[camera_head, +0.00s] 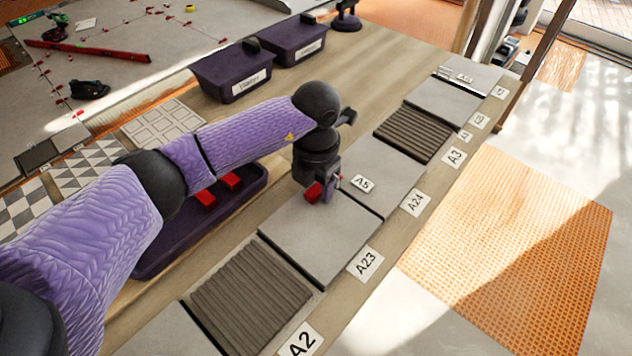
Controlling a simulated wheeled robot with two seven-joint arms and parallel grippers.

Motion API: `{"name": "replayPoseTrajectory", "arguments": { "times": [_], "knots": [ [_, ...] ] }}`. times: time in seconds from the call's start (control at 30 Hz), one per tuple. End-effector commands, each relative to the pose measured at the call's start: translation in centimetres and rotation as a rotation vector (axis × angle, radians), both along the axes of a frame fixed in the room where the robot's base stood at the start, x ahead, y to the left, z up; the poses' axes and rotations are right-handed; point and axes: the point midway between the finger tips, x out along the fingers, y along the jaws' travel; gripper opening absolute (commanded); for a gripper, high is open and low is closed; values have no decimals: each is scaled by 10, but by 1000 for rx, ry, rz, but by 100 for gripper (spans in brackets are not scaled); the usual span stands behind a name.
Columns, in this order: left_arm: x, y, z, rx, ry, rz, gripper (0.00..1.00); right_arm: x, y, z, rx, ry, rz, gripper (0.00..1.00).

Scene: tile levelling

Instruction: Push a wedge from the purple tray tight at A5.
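My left gripper (325,190) points down over the far edge of the grey tile beside the A23 label. It appears shut on a red wedge (313,192), held at the joint between two grey tiles; whether the wedge touches the joint is hard to tell. The A5 tag (362,184) lies on the grey tile just right of the gripper. The purple tray (150,262) lies left of the tiles, partly hidden by my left arm. Red wedges (205,198) show in it. My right gripper is not in view.
Tiles run in a row along the bench, with labels A23 (366,263), A24 (415,202) and A2 (301,343) on the right. A ribbed brown tile (250,293) lies nearer.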

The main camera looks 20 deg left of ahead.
Motion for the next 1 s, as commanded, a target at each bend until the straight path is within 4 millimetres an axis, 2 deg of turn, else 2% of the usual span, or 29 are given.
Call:
{"name": "replayPoseTrajectory", "arguments": {
  "times": [0.03, 0.07, 0.33, 0.6, 0.7, 0.8, 1.0],
  "knots": [
    [0, 0, 0, 0, 1, 0, 66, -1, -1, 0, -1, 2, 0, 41],
    [0, 0, 0, 0, 1, 0, 71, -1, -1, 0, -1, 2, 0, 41],
    [-1, 0, 0, 1, 3, 0, 71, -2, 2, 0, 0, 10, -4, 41],
    [0, 0, 71, 1, -4, 0, 71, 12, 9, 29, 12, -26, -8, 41],
    [0, 0, 89, 1, -3, -1, 71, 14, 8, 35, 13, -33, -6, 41],
    [0, 0, 98, 1, 1, -1, 71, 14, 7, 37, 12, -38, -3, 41],
    [-1, 0, 99, 1, 3, 0, 71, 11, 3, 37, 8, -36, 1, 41]
  ]
}}
